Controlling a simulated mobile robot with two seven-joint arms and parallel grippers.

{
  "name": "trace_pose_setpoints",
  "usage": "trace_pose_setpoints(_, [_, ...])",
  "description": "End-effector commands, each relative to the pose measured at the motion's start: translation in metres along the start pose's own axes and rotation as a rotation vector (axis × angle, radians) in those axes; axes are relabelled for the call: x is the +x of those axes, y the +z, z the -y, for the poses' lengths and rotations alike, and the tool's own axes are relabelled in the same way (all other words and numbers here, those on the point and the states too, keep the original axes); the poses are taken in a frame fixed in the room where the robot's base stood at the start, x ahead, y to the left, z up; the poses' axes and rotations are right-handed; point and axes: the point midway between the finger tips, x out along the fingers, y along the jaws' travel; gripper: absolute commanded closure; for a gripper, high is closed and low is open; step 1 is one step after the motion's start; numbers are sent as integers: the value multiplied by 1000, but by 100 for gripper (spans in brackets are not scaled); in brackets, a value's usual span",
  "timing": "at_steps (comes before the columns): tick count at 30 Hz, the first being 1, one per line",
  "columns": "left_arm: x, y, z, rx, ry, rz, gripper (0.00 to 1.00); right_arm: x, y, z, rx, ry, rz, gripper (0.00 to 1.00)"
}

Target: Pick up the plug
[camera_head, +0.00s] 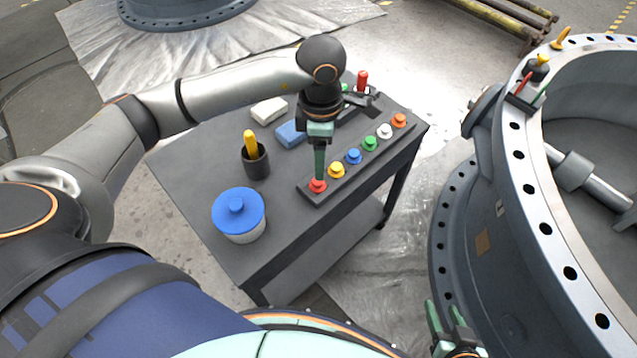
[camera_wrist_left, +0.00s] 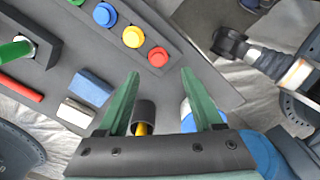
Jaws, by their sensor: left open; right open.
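Several coloured plugs stand in a row in a dark rack on the black cart. The red plug (camera_head: 317,185) is at the near end, followed by a yellow plug (camera_head: 336,170) and a blue plug (camera_head: 353,156). My left gripper (camera_head: 320,176) points down right over the red plug and hides part of it. In the left wrist view, its open fingers (camera_wrist_left: 160,74) are empty, and the red plug (camera_wrist_left: 158,57) shows just beyond and between the tips. I cannot tell whether they touch it. My right gripper (camera_head: 447,318) is open, low by the large valve ring.
On the cart (camera_head: 192,166) stand a blue-lidded jar (camera_head: 238,213), a dark cup (camera_head: 256,165) with a yellow handle, a blue block (camera_head: 291,133) and a white block (camera_head: 269,110). The large valve ring (camera_head: 470,225) fills the right side.

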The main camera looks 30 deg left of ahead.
Motion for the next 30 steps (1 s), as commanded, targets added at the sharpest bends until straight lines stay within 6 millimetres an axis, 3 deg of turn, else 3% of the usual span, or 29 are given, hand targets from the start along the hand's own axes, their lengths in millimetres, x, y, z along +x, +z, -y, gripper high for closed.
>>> trace_pose_setpoints(3, [20, 0, 1, 0, -4, 0, 32, 1, 4, 0, 0, 0, 4, 50])
trace_pose_setpoints(11, [36, -1, 0, 1, -4, 1, 32, 0, 10, 0, 2, 1, 14, 50])
trace_pose_setpoints(20, [77, -6, -3, 0, -4, 2, 32, 3, 12, -2, 1, 3, 12, 50])
trace_pose_setpoints(27, [81, -5, -4, 1, -1, 3, 32, 2, 11, -2, 1, 5, 10, 50])
trace_pose_setpoints(30, [81, -5, -4, 1, -1, 3, 42, 2, 11, -2, 1, 5, 10, 50])
